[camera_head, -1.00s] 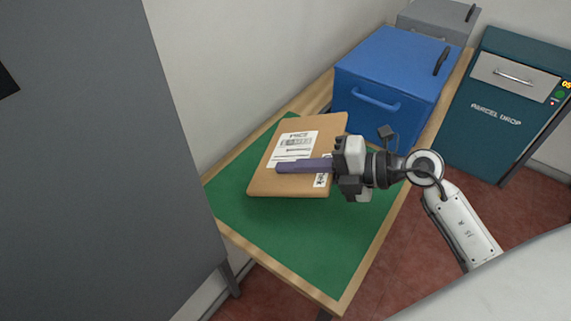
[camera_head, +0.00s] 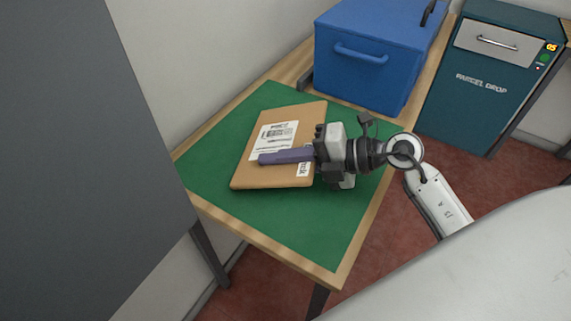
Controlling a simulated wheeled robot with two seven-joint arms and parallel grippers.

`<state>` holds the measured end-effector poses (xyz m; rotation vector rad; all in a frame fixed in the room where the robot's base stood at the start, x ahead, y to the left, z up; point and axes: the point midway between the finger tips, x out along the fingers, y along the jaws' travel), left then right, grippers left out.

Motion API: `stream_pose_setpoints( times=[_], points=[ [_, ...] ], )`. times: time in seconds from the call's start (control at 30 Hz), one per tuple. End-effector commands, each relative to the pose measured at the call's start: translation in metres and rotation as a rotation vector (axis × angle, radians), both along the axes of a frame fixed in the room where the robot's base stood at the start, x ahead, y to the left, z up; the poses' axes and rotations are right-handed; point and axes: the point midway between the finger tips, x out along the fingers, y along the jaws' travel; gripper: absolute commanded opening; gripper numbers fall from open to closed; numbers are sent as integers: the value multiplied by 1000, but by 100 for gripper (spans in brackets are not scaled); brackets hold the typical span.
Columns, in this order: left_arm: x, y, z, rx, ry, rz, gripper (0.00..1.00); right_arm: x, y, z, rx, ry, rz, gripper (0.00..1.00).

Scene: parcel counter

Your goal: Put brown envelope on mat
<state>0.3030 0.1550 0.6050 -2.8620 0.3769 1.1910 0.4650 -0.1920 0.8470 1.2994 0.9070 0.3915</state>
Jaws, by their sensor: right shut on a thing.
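The brown envelope (camera_head: 250,171) with white labels shows over the green mat (camera_head: 290,225) on the wooden table. My right gripper (camera_head: 285,156) comes in from the right and is shut on the envelope, with a purple-grey finger lying across its top face. The envelope looks roughly flat and lies within the mat's outline. I cannot tell whether it touches the mat or is held just above it. The lower finger is hidden under the envelope. My left gripper is not in view.
A blue box (camera_head: 362,70) with a handle stands at the table's far end. A teal parcel drop cabinet (camera_head: 475,95) stands on the floor to the right. A grey panel (camera_head: 85,150) fills the left. The mat's front part is bare.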

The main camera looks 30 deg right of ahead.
Motion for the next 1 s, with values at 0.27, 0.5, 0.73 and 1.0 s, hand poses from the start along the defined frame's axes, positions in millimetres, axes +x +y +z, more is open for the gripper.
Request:
stream_pose_setpoints(
  times=[0.27,0.5,0.73,1.0],
  points=[
    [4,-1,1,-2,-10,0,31,0,0,-7,-1,-1,0,0],
    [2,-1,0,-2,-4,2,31,0,0,-8,-1,1,0,24],
    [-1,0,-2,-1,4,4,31,-1,-1,-7,-1,1,0,24],
    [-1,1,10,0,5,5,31,-18,-21,4,-3,3,-1,24]
  ],
)
